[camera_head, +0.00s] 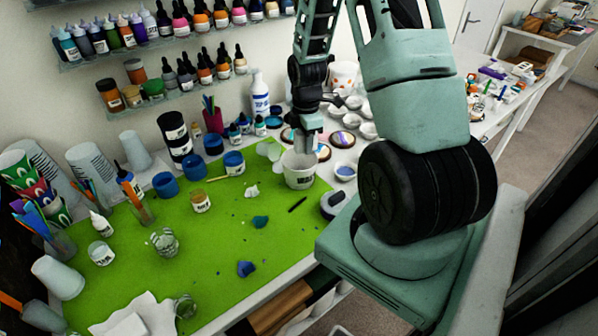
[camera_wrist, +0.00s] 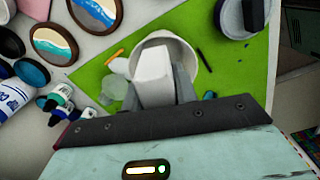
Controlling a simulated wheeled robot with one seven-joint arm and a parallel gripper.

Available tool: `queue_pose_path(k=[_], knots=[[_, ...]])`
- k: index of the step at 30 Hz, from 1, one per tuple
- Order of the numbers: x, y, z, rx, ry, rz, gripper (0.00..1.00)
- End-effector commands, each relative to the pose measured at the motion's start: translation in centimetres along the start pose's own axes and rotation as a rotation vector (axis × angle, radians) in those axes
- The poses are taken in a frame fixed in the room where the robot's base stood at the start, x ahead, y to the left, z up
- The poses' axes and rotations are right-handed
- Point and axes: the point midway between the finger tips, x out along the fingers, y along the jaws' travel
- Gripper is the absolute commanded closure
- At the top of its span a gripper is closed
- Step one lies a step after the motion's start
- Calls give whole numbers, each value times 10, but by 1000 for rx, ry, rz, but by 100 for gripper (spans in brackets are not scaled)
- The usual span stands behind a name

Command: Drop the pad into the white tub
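The white tub (camera_head: 299,176) stands upright at the back right of the green mat, with a dark label on its front. In the wrist view its round white rim (camera_wrist: 192,58) shows around and beyond my fingers. My gripper (camera_head: 306,147) points down over the tub's mouth. In the wrist view my gripper (camera_wrist: 160,97) has its grey fingers on either side of a white pad (camera_wrist: 154,72) and is shut on it. The pad is over or partly inside the tub's opening; its exact depth is hard to tell. The pad is mostly hidden in the head view.
The green mat (camera_head: 215,272) holds jars, glasses and blue-green scraps. Blue containers (camera_head: 166,185) and a white bottle (camera_head: 260,95) stand behind. Round coasters (camera_head: 342,139) and small white bowls lie near the tub. White sheets (camera_head: 140,315) lie at the front left.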

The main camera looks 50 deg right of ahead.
Motion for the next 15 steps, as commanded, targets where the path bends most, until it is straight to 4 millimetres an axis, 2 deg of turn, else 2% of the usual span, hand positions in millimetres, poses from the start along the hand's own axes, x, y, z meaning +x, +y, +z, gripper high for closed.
queue_pose_path(k=[1,2,3,11,15], knots=[[0,0,0,0,0,0,58],[0,0,0,0,0,0,50],[0,0,0,0,0,0,47],[-1,0,0,0,0,0,47],[-8,1,0,1,0,1,47]])
